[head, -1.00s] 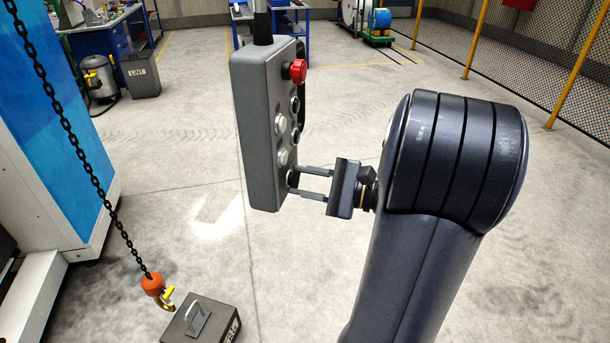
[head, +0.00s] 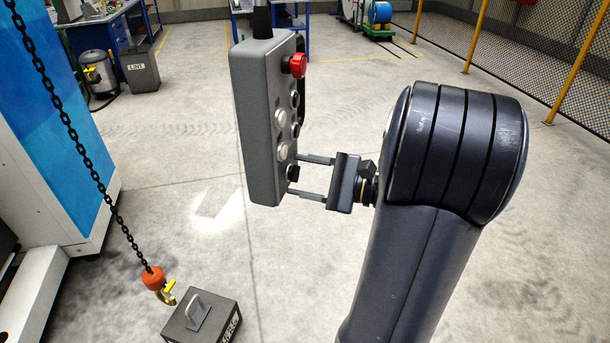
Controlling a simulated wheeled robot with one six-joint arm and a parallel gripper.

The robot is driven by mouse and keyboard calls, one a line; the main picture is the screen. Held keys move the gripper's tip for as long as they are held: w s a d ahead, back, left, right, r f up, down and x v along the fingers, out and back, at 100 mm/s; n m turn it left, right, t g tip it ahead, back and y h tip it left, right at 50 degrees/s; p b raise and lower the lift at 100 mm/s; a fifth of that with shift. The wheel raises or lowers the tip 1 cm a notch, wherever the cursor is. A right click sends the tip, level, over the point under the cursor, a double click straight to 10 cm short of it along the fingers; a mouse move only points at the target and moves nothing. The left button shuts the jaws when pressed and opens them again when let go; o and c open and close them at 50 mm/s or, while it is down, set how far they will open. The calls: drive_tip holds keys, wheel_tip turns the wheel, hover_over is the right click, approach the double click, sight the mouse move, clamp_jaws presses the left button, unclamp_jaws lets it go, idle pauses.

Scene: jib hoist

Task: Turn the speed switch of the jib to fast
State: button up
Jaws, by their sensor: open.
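The grey control pendant (head: 258,125) of the jib hangs upright in the middle of the head view, its button face turned to the right. A small black knob (head: 293,173) low on that face looks like the speed switch; its setting is too small to read. My gripper (head: 296,175) reaches in from the right, open. Its two fingers lie one above and one below the knob, with visible gaps, tips close to the face. A red button (head: 298,66) and several pale and dark buttons sit higher up.
The hoist chain (head: 88,165) hangs at the left, with an orange hook block (head: 153,279) above a dark weight with a handle (head: 203,318). A blue and white cabinet (head: 50,130) stands at the left edge.

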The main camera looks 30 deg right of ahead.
drive_tip(key=b+v, duration=0.2)
drive_tip(key=v, duration=0.9)
drive_tip(key=shift+w, duration=0.15)
drive_tip(key=p+x, duration=0.1)
drive_tip(key=x, duration=1)
drive_tip(key=shift+p, duration=0.35)
drive_tip(key=shift+s+d, duration=0.1)
drive_tip(key=shift+s, duration=0.1)
